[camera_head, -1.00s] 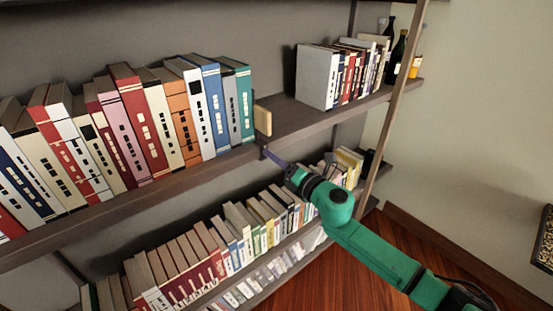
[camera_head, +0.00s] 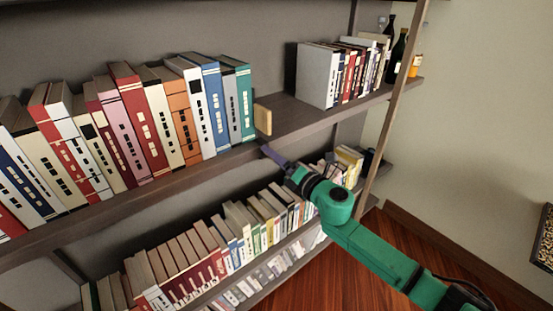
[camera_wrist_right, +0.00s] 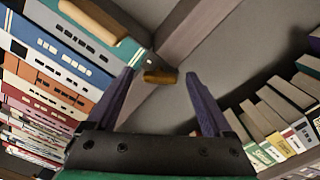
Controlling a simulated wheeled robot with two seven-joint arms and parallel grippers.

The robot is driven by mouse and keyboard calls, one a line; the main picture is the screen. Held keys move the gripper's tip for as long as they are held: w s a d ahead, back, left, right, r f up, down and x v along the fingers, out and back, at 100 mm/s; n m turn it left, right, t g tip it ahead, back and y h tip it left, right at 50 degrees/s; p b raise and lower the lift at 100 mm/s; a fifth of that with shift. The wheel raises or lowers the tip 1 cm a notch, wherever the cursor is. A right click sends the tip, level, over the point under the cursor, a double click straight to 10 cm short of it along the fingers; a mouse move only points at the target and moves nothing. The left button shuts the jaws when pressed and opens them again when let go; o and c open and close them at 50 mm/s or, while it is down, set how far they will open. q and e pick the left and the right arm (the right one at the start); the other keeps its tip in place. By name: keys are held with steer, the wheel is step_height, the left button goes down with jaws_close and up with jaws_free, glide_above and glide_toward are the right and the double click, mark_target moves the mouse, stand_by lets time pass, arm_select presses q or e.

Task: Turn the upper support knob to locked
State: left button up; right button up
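A small brass-brown knob (camera_wrist_right: 160,76) shows in the right wrist view, on the underside of the upper shelf. It is framed in the gap between my right gripper's fingertips, with space visible on both sides; I cannot tell how deep it sits between them. My right gripper (camera_wrist_right: 160,79) is open, its two purple fingers spread. In the head view the right gripper (camera_head: 273,155) is just below the front edge of the upper shelf (camera_head: 300,132), where the knob is hidden. My left gripper is not in view.
A tan wooden block (camera_head: 263,120) stands on the upper shelf beside a teal book (camera_head: 243,100). Books (camera_head: 215,240) fill the lower shelf under my right arm. A grey book (camera_head: 315,78) and dark bottles (camera_head: 398,53) stand farther right. The floor at the right is clear.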

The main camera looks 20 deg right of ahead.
steer(key=b+v, duration=0.4)
steer(key=v, duration=1)
steer(key=shift+s, duration=0.3)
